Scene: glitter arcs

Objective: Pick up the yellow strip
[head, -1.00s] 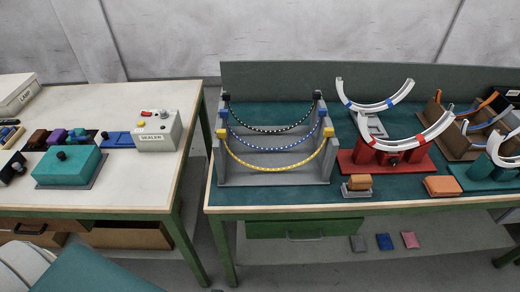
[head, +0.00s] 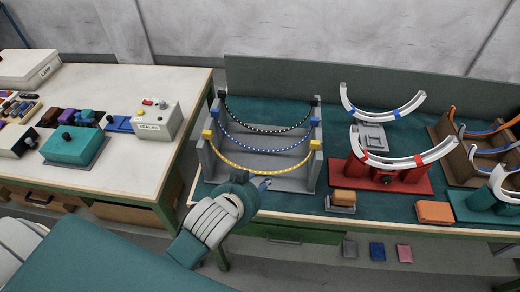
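The yellow strip (head: 289,167) hangs as a sagging arc across the front of a grey rack (head: 214,171). Its ends are at yellow blocks (head: 315,145) on the rack's left and right sides. A blue strip and a black dotted strip hang behind it. My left gripper (head: 264,184) is in front of the rack, just below the lowest part of the yellow strip in the picture. It looks empty, and I cannot tell if it touches the strip. Its fingers are small and partly hidden by its wrist, so their opening is unclear. My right gripper is out of view.
Right of the rack are a red stand (head: 388,178) with white arcs, an orange block (head: 434,212) and a brown rack (head: 459,165). A sealer box (head: 155,121) stands on the left table. A gap separates the tables.

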